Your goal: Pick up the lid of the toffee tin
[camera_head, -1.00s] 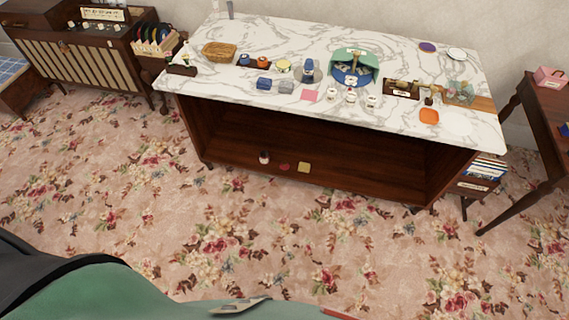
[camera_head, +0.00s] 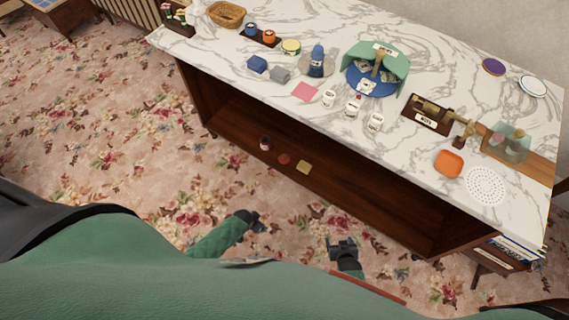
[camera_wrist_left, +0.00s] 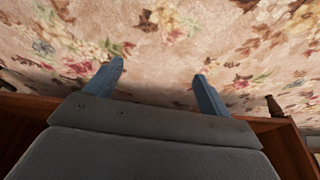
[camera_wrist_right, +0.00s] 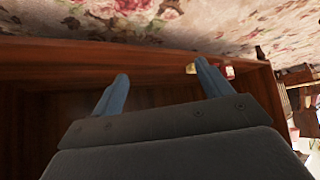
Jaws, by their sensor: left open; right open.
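No label I can read marks the toffee tin. A small round tin (camera_head: 291,46) with a pale yellow top stands upright on the marble counter in the head view. A small dark jar with a light band (camera_head: 265,143), a flat red round piece (camera_head: 284,159) and a yellow square piece (camera_head: 303,167) are on the shelf below; I cannot tell whether one is the lid. My left gripper (camera_head: 259,219) is open and empty, low before the cabinet; its fingers show in the left wrist view (camera_wrist_left: 158,80). My right gripper (camera_head: 343,243) is open and empty, to its right (camera_wrist_right: 160,75).
The marble counter (camera_head: 255,95) holds a green-and-blue container (camera_head: 372,75), several white jars, a wicker basket (camera_head: 226,14), an orange dish (camera_head: 449,163) and a wooden tray (camera_head: 425,113). The cabinet (camera_head: 345,185) below is open-fronted. Floral carpet (camera_head: 130,140) is clear at left.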

